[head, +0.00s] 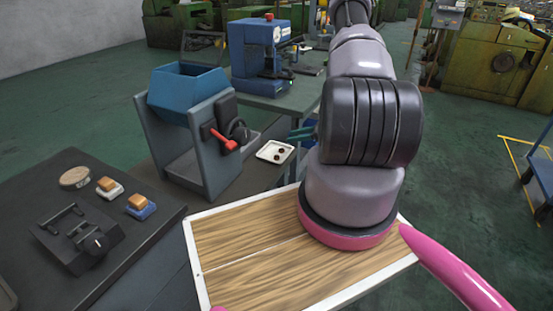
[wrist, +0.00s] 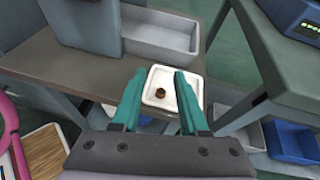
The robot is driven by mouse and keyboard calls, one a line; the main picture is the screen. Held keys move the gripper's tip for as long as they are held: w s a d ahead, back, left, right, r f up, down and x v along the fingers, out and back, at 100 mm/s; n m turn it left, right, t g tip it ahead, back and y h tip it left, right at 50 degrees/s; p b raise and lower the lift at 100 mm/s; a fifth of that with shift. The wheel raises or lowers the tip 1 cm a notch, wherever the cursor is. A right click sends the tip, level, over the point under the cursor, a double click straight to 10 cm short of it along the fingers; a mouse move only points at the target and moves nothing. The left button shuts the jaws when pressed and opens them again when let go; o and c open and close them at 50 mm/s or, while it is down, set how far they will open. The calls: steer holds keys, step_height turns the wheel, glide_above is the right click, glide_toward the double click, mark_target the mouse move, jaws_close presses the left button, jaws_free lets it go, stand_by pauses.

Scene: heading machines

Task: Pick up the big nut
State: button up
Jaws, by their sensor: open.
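A white tray (head: 263,154) with two small dark brown nuts (head: 279,153) sits on the dark bench. At this size I cannot tell which nut is the big one. In the wrist view, one brown nut (wrist: 160,92) shows on the white tray (wrist: 171,74), between my fingers in the picture. The other nut does not show there and may be behind a finger. My gripper (wrist: 160,74) has teal fingers, open and empty, pointing toward the tray. In the head view, part of my gripper (head: 303,133) shows right of the tray, mostly hidden by my arm.
A machine with a blue hopper (head: 187,88) and red lever stands left of the tray. A blue machine (head: 262,52) stands behind on another table. A grey bin (wrist: 160,30) lies beyond the tray in the wrist view. A dark table (head: 60,180) holds small parts at left.

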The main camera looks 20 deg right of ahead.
mark_target(277, 156)
step_height(277, 156, down, 8)
steer(key=s+d+m+t+h, duration=0.2)
steer(key=d+m, duration=0.1)
steer(key=shift+g, duration=0.3)
steer(key=x, duration=1)
steer(key=shift+s+a, duration=0.2)
steer(key=shift+a, duration=0.1)
steer(key=shift+r, duration=0.1)
jaws_close()
